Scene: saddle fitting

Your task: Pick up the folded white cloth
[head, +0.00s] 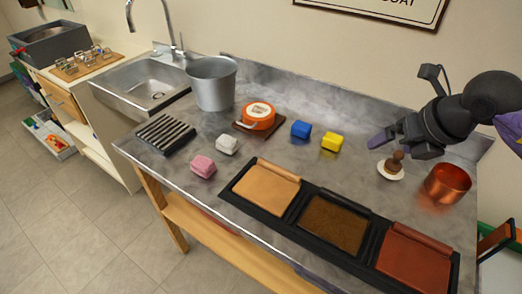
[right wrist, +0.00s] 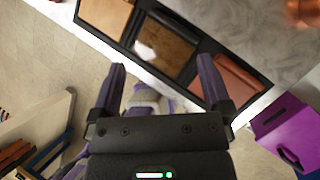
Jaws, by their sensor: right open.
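The folded white cloth (head: 227,145) lies on the grey metal counter (head: 285,165) in the head view, left of centre, between a pink folded cloth (head: 203,167) and an orange tin (head: 257,116). My right gripper (head: 380,141) is at the right, above the counter, well apart from the white cloth. In the right wrist view its two fingers (right wrist: 161,66) are spread with nothing gripped between them. The white cloth does not show in that view. My left gripper is in neither view.
A metal bucket (head: 212,83) stands behind the white cloth and a black slatted rack (head: 165,134) is to its left. Blue (head: 301,130) and yellow (head: 332,142) cloths lie to the right. Framed trays (head: 336,223) line the front; a copper pot (head: 447,184) is far right.

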